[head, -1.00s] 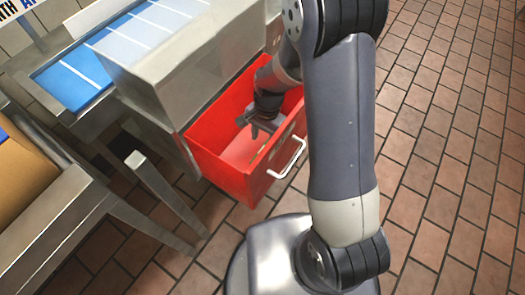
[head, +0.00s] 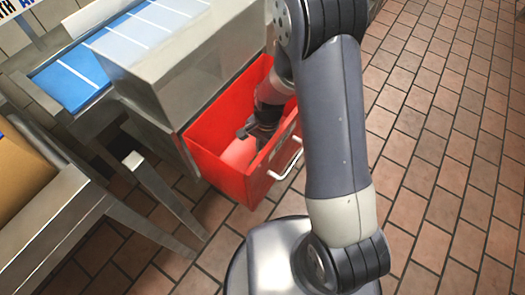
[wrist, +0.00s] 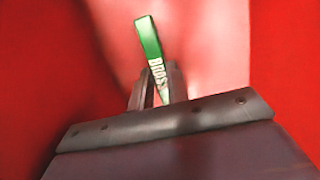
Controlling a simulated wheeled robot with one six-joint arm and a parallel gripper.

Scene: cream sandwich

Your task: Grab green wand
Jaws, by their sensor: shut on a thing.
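The green wand (wrist: 150,40) shows in the wrist view as a green stick with pale lettering on its side. Its lower end is between the fingers of my gripper (wrist: 158,88), which are shut on it. The wand's upper end sticks out past the fingertips. In the head view my gripper (head: 245,133) is inside the open red drawer (head: 217,178). I cannot make out the wand in the head view.
The drawer's red walls rise on both sides of my gripper, with a white handle (head: 287,160) on its front. A metal cabinet (head: 185,60) stands above it. A metal table (head: 60,215) is at the left. Tiled floor (head: 445,150) lies clear at the right.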

